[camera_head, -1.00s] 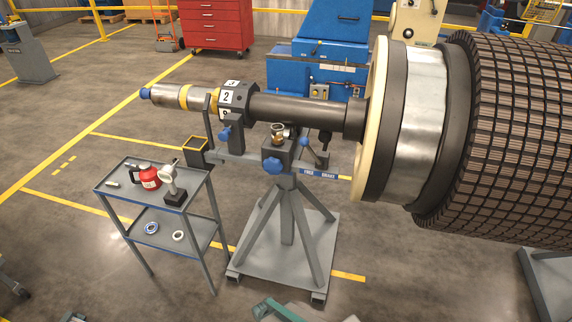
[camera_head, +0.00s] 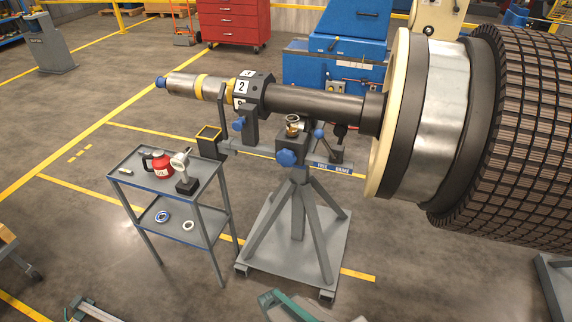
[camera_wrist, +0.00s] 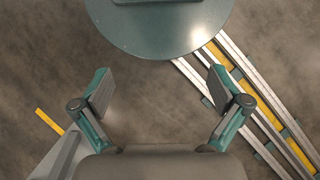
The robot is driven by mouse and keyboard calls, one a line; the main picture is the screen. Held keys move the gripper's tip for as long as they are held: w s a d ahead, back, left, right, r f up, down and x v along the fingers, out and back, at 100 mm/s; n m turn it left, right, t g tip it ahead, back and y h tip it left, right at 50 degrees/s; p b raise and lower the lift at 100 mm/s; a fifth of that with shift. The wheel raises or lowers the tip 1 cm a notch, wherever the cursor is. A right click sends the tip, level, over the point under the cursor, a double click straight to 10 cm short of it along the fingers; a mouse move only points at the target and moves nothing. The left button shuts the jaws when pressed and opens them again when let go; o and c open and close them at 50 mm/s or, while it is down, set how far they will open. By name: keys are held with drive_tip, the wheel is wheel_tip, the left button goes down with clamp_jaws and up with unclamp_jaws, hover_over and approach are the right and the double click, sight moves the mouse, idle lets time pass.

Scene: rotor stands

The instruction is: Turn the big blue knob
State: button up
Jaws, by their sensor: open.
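The big blue knob (camera_head: 287,157) is a lobed hand knob on the front of the grey stand head, under the dark shaft, in the head view. It faces my camera and nothing covers it. Smaller blue knobs sit at the left bracket (camera_head: 239,124) and on a lever (camera_head: 319,133) to its right. My gripper (camera_wrist: 160,90) is open and empty in the wrist view, its two fingers spread wide above the bare floor. The knob is not in the wrist view, so my gripper is well away from it.
A grey cart (camera_head: 132,185) with a red can (camera_head: 158,165) and a small gauge-like tool (camera_head: 183,172) stands left of the stand (camera_head: 297,245). The large rotor (camera_head: 540,130) fills the right side. The wrist view shows metal rails (camera_wrist: 250,95) on the floor.

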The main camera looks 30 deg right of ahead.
drive_tip(key=w+f+t+b, duration=0.25)
drive_tip(key=w+b, duration=0.35)
drive_tip(key=w, duration=0.4)
drive_tip(key=m+t+h+b, duration=0.7)
drive_tip(key=t+h+b, duration=0.75)
drive_tip(key=b, duration=0.95)
approach(285, 161)
drive_tip(key=d+t+y, duration=0.1)
drive_tip(key=d, duration=0.1)
drive_tip(key=x, duration=1)
drive_tip(key=shift+w+a, duration=0.2)
drive_tip(key=shift+c, duration=0.4)
drive_tip(key=c, duration=1.1)
